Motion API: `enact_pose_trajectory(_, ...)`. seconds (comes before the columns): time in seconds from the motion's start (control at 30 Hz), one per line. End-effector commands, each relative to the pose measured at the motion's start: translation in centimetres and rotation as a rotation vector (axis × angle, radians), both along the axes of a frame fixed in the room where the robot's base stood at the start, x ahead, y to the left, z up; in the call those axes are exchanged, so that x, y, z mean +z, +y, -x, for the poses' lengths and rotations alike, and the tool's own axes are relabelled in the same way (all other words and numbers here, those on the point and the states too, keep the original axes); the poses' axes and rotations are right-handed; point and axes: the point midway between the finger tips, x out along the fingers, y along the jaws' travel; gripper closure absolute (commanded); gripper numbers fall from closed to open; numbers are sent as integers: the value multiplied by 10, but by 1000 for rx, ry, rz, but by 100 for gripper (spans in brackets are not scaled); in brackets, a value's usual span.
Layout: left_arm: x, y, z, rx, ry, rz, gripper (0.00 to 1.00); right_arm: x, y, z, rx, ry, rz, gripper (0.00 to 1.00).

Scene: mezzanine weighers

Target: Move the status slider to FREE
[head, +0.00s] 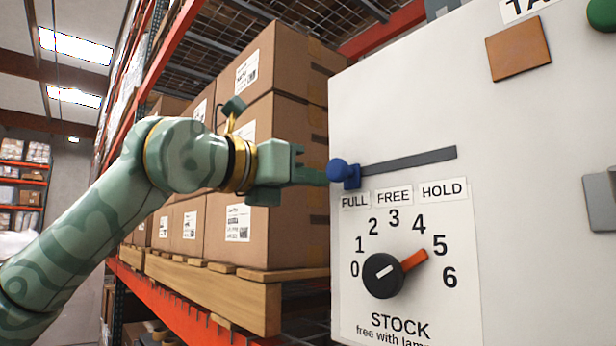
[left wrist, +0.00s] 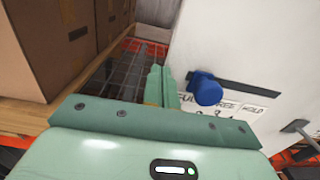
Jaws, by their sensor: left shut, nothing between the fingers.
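The status slider is a blue knob (head: 343,172) at the left end of a dark slot (head: 415,160) on a white panel (head: 420,110). It stands above the FULL label (head: 355,201); the FREE label (head: 394,196) and HOLD label (head: 441,190) lie to its right. My left gripper (head: 322,177) is shut and empty, its fingertips close to the knob's left side; I cannot tell whether they touch. In the left wrist view the shut fingers (left wrist: 164,88) point forward, left of the blue knob (left wrist: 206,88). My right gripper is not in view.
Below the labels is a STOCK dial (head: 384,275) with its orange pointer near 5. An orange-brown square (head: 518,48) and a grey handle (head: 601,200) are on the panel. Stacked cartons (head: 270,170) on a pallet (head: 215,290) stand behind my left arm, in an orange rack.

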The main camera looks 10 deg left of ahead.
Motion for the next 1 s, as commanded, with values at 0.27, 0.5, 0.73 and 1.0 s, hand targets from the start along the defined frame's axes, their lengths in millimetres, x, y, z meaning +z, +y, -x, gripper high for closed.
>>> enact_pose_trajectory(0.27,0,4,5,0,0,1,100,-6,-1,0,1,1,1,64)
enact_pose_trajectory(0.5,0,4,5,0,-1,1,100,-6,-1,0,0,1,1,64)
enact_pose_trajectory(0.73,0,-1,8,-1,-1,-1,100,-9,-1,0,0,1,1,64)
enact_pose_trajectory(1.0,0,-7,13,-1,-1,1,100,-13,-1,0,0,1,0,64)
